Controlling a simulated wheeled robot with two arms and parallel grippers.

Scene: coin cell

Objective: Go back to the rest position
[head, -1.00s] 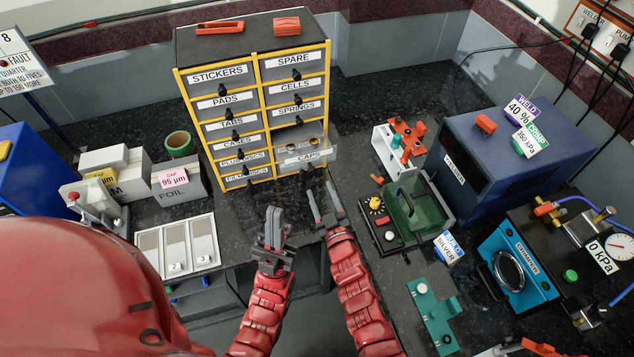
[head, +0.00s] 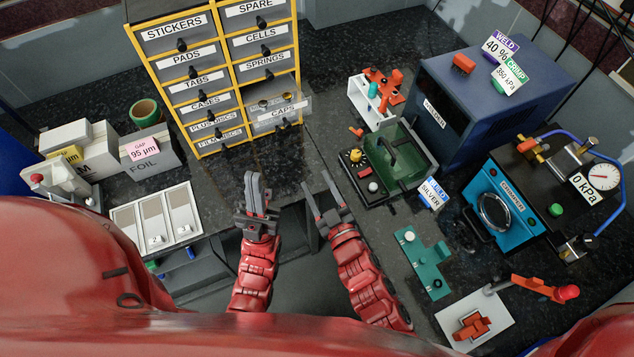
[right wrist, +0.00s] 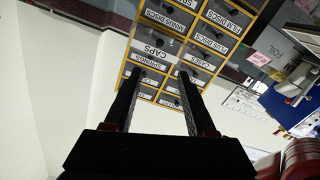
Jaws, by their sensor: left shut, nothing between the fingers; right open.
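My left gripper (head: 257,192) is shut and empty, above the front edge of the bench. My right gripper (head: 319,190) is open and empty, just to its right and apart from it. In the right wrist view its two fingers (right wrist: 158,78) stand apart with nothing between them. Both grippers are in front of the yellow-framed drawer cabinet (head: 226,82), touching nothing that I can see. The CAPS drawer (head: 277,119) of the cabinet is pulled out, and its front looks clear.
A white three-part tray (head: 155,219) and FOIL box (head: 150,155) stand at left. A green bin (head: 402,160), a blue WELD machine (head: 490,90), a teal press (head: 497,210) and a teal fixture (head: 424,260) stand at right. The dark bench (head: 280,178) before the cabinet is bare.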

